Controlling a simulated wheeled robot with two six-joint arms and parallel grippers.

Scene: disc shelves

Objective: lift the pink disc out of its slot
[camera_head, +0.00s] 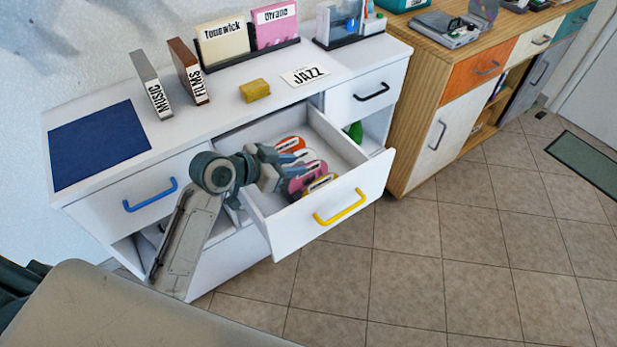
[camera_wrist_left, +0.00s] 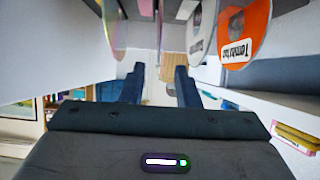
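Several discs stand in the open drawer (camera_head: 257,214) in the head view. A pink disc (camera_head: 314,168) is among them, partly hidden by my left gripper (camera_head: 284,168) and its neighbours. My left gripper is inside the drawer at the left of the discs. My right gripper is not in view.
The drawer walls are close around my gripper. On the cabinet top are a yellow block (camera_head: 254,90) and a JAZZ card (camera_head: 305,75).

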